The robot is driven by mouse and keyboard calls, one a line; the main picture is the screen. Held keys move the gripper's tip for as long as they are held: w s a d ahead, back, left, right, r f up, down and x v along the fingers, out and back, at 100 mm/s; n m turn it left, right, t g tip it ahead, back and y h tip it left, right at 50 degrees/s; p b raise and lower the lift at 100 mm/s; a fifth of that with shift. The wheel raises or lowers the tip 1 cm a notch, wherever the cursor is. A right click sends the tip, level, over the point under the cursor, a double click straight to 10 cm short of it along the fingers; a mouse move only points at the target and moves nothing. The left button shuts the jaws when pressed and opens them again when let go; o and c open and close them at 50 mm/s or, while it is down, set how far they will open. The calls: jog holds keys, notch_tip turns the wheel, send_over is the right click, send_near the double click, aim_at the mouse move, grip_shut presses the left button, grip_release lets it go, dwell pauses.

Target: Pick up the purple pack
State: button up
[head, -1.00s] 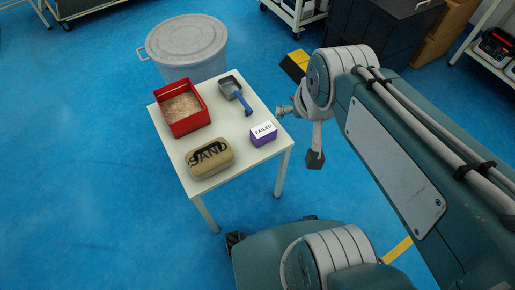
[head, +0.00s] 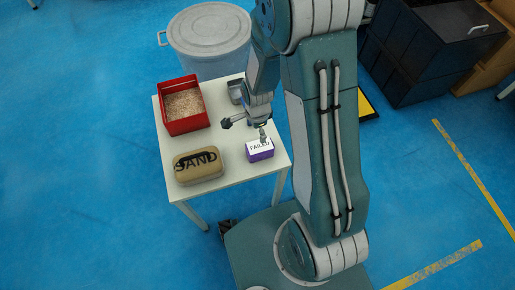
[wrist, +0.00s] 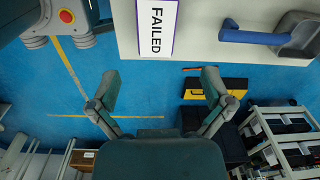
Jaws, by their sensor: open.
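The purple pack (head: 261,155), with a white "FAILED" label on top, sits at the right front of the small white table (head: 228,172). In the wrist view the pack (wrist: 157,22) is at the top edge, partly cut off, its label facing the camera. My gripper (head: 245,129) is over the table, just behind and above the pack in the head view, and apart from it as far as I can tell. In the wrist view my gripper (wrist: 160,83) has its two fingers spread wide, with nothing between them. The pack lies beyond the fingertips.
A tan "SAND" pack (head: 199,166) is left of the purple pack. A red bin (head: 184,118) of granules stands behind it. A grey scoop (head: 236,91) is partly hidden by my arm; its blue handle (wrist: 250,37) shows in the wrist view. A grey barrel (head: 209,55) stands behind the table.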

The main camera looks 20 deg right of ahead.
aim_at(260, 145)
jog(key=shift+m, duration=0.6)
jog(key=f, duration=0.2)
jog(key=d+f, duration=0.1)
jog(key=f, duration=0.4)
jog(key=shift+s+d+f, duration=0.25)
jog(key=shift+f, duration=0.15)
jog(key=shift+a+f, duration=0.4)
jog(key=shift+f, duration=0.4)
jog(key=f, duration=0.4)
jog(key=shift+w+d+f, duration=0.1)
jog(key=shift+w+d, duration=0.1)
jog(key=shift+d, duration=0.1)
jog(key=shift+a, duration=0.1)
jog(key=shift+a, duration=0.15)
jog(key=c, duration=1.1)
